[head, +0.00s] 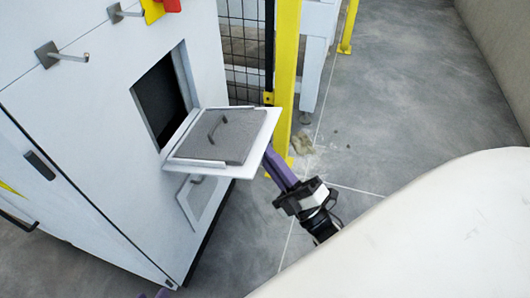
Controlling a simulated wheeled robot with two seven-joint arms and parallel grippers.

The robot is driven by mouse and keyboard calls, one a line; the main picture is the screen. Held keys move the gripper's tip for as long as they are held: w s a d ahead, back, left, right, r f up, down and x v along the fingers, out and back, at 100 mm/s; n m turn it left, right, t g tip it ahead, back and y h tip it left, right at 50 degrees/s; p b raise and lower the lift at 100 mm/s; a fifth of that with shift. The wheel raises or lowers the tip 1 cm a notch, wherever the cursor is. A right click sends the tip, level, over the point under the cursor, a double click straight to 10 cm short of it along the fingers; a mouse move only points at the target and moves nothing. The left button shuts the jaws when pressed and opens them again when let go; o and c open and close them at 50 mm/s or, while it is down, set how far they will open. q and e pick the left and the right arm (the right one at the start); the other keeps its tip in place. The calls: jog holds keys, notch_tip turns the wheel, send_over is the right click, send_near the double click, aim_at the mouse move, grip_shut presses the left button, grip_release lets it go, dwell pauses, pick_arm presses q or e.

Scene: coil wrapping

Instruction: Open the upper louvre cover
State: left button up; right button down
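The upper louvre cover (215,143) is swung out and down from the white cabinet and stands out roughly level below its dark opening (160,98). The lower cover (196,197) lies flat against the cabinet, partly hidden under the upper one. My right gripper (281,172), with purple and black parts, is at the upper cover's outer right edge. Its tips are hidden behind the cover, so contact and opening cannot be told. Only a small purple piece, perhaps of my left gripper (162,293), shows at the bottom edge.
Hooks (62,56) stick out from the cabinet top, with yellow and red tags (152,9) nearby. A yellow post (285,75) and black mesh fence (245,45) stand behind the cover. The grey floor (410,90) is open at right.

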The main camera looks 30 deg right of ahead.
jog(key=shift+w+a+f, duration=0.15)
jog(key=shift+w+a, duration=0.15)
jog(key=shift+a, duration=0.2)
jog(key=c, duration=1.9)
grip_release()
jog(key=shift+w, duration=0.15)
jog(key=shift+s, duration=0.2)
jog(key=v, duration=1)
jog(key=shift+d, duration=0.25)
jog(key=shift+s, duration=0.1)
